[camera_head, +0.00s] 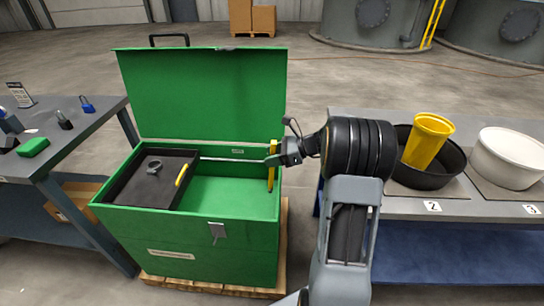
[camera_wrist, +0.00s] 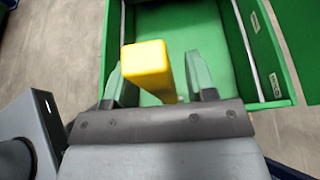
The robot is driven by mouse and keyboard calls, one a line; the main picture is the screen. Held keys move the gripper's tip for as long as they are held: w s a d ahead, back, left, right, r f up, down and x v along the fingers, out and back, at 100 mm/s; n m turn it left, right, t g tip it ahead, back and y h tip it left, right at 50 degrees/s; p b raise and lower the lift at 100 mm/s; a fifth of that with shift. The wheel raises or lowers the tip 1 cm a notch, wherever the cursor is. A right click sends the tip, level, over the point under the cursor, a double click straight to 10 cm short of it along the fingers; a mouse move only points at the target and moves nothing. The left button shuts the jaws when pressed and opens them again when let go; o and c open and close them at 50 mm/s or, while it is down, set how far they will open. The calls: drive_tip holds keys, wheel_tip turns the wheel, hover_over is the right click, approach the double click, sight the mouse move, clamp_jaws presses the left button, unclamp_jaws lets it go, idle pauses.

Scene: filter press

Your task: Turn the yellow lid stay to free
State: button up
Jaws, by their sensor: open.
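The yellow lid stay (camera_head: 271,174) stands upright at the right side of the open green box, inside its rim. My gripper (camera_head: 273,159) reaches it from the right, at the stay's upper part. In the wrist view the stay's yellow bar (camera_wrist: 150,66) lies between the two green-grey fingers of my gripper (camera_wrist: 156,80). The fingers are open, with a gap at least on the right of the bar. The green lid (camera_head: 205,95) stands raised at the back of the box (camera_head: 170,238).
A dark tray (camera_head: 140,190) with a grey ring-shaped item sits in the box's left part; a thin rod crosses the box. A bench (camera_head: 445,208) at right carries a black tub (camera_head: 455,165), yellow bucket (camera_head: 427,140) and white tub (camera_head: 508,160). Another bench (camera_head: 75,135) stands left.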

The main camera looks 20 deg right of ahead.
clamp_jaws()
idle(0.5)
